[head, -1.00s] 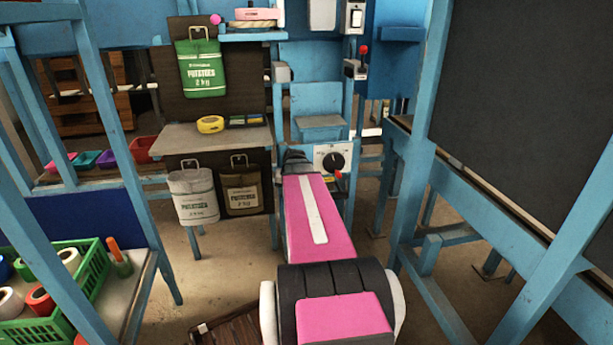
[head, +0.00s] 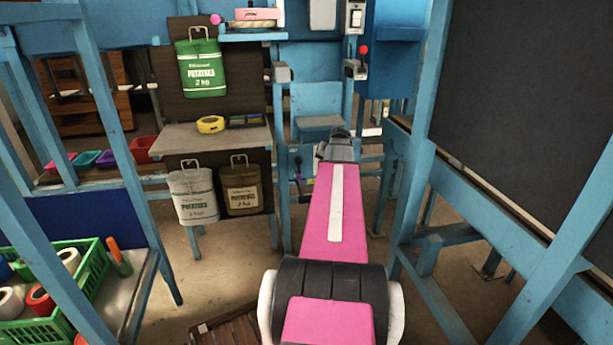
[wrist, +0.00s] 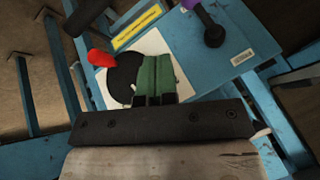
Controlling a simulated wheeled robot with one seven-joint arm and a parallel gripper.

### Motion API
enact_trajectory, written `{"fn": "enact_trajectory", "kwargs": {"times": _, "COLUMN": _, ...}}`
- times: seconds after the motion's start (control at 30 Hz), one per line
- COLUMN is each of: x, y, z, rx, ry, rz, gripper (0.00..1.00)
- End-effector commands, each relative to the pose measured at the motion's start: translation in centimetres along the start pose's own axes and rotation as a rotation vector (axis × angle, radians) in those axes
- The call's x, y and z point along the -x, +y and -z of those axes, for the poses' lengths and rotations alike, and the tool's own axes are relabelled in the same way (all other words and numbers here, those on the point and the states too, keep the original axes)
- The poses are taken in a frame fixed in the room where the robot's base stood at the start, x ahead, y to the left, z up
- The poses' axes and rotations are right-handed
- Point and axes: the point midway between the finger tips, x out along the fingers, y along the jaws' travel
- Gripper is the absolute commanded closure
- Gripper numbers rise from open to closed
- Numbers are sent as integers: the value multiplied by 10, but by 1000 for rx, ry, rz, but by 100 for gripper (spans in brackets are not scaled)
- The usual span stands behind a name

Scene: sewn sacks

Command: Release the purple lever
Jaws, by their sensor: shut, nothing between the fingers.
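The purple lever (wrist: 211,30) is at the top of the wrist view. Its dark arm is fixed to a blue panel, and its purple end is cut off by the frame edge. In the head view its purple end (head: 298,177) shows small, just left of my arm. My gripper (wrist: 157,65) has green fingers, shut together and empty. In the wrist view they lie in front of a black disc, to the lower left of the lever and apart from it. In the head view the fingers are hidden behind my pink arm.
A red handle (wrist: 100,58) sticks out from the black disc (wrist: 122,82) on a white plate, close left of my fingers. A yellow label (wrist: 137,27) is above. A red-knobbed lever (head: 363,52) stands higher up. Sacks (head: 193,195) hang left; a dark board stands right.

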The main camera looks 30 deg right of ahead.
Motion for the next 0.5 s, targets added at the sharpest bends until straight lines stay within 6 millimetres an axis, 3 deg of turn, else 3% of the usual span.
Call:
{"fn": "enact_trajectory", "kwargs": {"times": 0.23, "x": -11, "y": 0, "z": 1, "rx": 0, "ry": -1, "rz": 0, "gripper": 100}}
{"fn": "enact_trajectory", "kwargs": {"times": 0.5, "x": -58, "y": 0, "z": 1, "rx": 0, "ry": -4, "rz": 0, "gripper": 100}}
